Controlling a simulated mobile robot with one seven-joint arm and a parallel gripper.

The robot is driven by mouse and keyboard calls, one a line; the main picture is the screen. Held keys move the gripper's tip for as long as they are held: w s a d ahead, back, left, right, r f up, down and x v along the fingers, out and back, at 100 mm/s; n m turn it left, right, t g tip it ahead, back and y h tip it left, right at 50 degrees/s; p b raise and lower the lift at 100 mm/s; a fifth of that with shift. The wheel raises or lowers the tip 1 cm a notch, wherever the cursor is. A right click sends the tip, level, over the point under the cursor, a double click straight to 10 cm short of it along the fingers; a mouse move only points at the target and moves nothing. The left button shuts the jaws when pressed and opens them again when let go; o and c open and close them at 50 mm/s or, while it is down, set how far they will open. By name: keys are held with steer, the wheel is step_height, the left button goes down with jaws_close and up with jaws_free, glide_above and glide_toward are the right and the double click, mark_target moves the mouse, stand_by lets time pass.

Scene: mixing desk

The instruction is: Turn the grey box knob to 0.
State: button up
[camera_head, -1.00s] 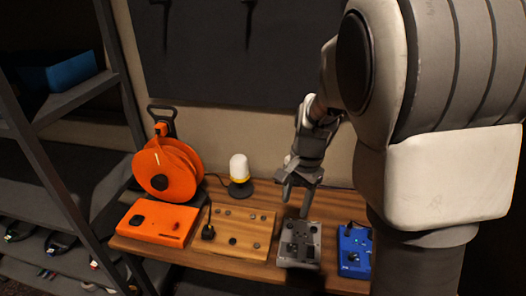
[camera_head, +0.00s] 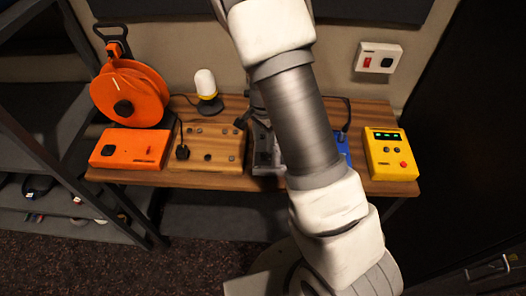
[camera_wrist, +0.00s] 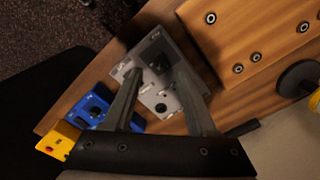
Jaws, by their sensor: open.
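The grey box (camera_wrist: 178,60) lies on the wooden desk in the wrist view, tilted in the picture. It carries a dark knob on a dark square plate (camera_wrist: 158,62) and a smaller round black knob (camera_wrist: 160,107). My gripper (camera_wrist: 161,77) is open over the box, one finger on each side of its middle. I cannot tell the gap between the fingertips and the box, or where the knob points. In the head view only a left part of the grey box (camera_head: 263,150) shows. My arm hides the rest of it, and the gripper is hidden there too.
A wooden board with knobs (camera_head: 207,157) is left of the grey box. A blue box (camera_wrist: 97,108) and a yellow box (camera_head: 391,154) are to its right. An orange box (camera_head: 130,148), cable reel (camera_head: 145,88) and lamp (camera_head: 205,83) stand further left. A switch panel (camera_head: 378,57) is on the wall.

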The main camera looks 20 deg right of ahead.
mark_target(263, 155)
step_height(263, 155, down, 6)
steer(key=shift+f, duration=0.1)
stand_by(0.4)
jaws_close()
